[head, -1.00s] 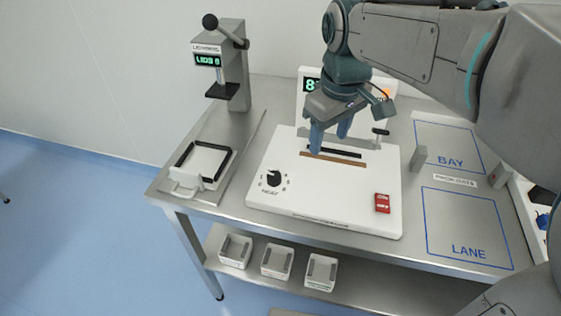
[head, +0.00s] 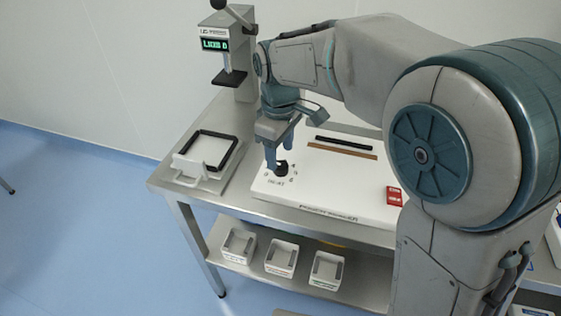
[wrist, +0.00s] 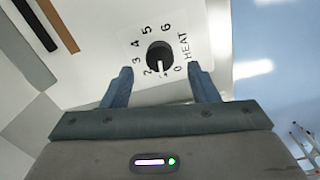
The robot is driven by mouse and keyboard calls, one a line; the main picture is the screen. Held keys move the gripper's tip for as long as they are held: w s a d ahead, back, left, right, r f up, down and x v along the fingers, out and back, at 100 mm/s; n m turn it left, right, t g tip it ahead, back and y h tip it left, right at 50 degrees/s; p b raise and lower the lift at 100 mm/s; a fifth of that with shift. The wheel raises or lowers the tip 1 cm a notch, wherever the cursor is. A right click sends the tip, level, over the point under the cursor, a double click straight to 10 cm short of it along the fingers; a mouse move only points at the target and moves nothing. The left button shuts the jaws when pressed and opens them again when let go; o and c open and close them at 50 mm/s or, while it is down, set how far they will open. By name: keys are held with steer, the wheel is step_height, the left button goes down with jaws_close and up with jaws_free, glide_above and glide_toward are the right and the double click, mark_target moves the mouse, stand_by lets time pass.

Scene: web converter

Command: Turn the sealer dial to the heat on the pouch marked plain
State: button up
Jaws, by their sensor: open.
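The sealer (head: 330,195) is a white box on the steel table. Its black heat dial (head: 282,168) is at its front left. In the wrist view the dial (wrist: 159,52) has a white pointer mark, turned toward the gripper side, between the 2 and the 0. The figures 2 to 6 and the word HEAT ring it. My gripper (head: 279,158) is open over the dial, pointing down. In the wrist view its two fingertips (wrist: 160,72) stand either side of the dial's near edge, with gaps; no contact shows. No pouch marked plain can be made out.
A red switch (head: 394,196) is on the sealer's front right. A black sealing bar (head: 343,143) and brown strip lie behind. A press with a green display (head: 215,45) stands back left, a black-framed tray (head: 207,152) in front. Several bins (head: 282,258) sit on the lower shelf.

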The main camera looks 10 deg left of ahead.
mark_target(280, 164)
steer(key=shift+f, duration=1.95)
steer(key=c, duration=1)
steer(key=shift+m, duration=0.3)
